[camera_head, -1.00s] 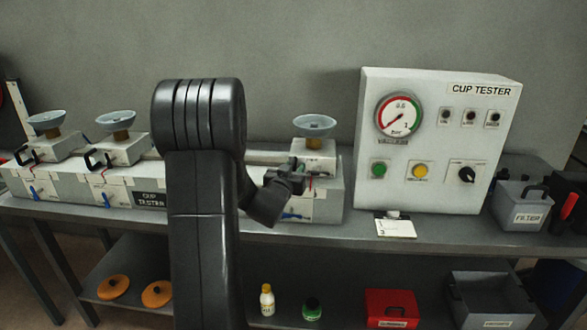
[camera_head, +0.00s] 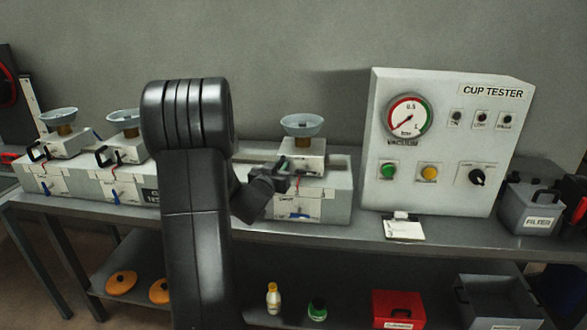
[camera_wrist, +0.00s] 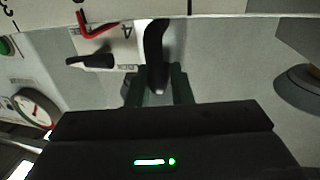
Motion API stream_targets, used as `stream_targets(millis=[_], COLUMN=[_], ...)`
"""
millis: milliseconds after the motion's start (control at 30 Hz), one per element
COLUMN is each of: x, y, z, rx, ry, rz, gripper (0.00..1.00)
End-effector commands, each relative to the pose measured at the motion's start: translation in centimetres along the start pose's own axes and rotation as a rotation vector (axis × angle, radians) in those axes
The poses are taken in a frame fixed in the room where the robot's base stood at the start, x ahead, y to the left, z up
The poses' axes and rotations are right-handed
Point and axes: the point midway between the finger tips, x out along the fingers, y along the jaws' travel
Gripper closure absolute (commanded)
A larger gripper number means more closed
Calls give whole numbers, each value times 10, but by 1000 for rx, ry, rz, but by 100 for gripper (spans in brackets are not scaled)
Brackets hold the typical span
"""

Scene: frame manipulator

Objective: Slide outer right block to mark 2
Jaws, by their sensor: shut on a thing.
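The outer right block (camera_head: 301,150) is a light grey block with a pale blue suction cup (camera_head: 303,124) on a brown stem. It sits on the right part of the rail housing (camera_head: 335,200), set in from its right end. My gripper (camera_head: 281,182) is at the block's front left, shut on its black handle. In the wrist view, my fingers (camera_wrist: 160,90) close around the black handle (camera_wrist: 156,50).
Two more cup blocks stand at the left, one with its cup (camera_head: 59,116) clear and one partly behind my arm. The Cup Tester panel (camera_head: 450,140) stands right of the housing. A white card (camera_head: 404,229) lies before it, and a grey filter box (camera_head: 530,205) at right.

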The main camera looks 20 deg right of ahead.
Motion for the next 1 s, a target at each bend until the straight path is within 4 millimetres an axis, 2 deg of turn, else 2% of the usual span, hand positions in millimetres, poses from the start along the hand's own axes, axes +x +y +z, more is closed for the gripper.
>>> stream_targets(millis=[300,333,367,667,767,867,1000], x=[0,0,0,-1,-8,-23,-54], y=[0,0,0,0,-1,-1,-1], z=[1,1,1,0,1,1,2], rx=[1,2,1,1,1,1,1], ry=[-1,-1,-1,-1,-1,0,0], rz=[5,6,5,4,3,3,2], gripper=[100,75,69,68,68,68,68])
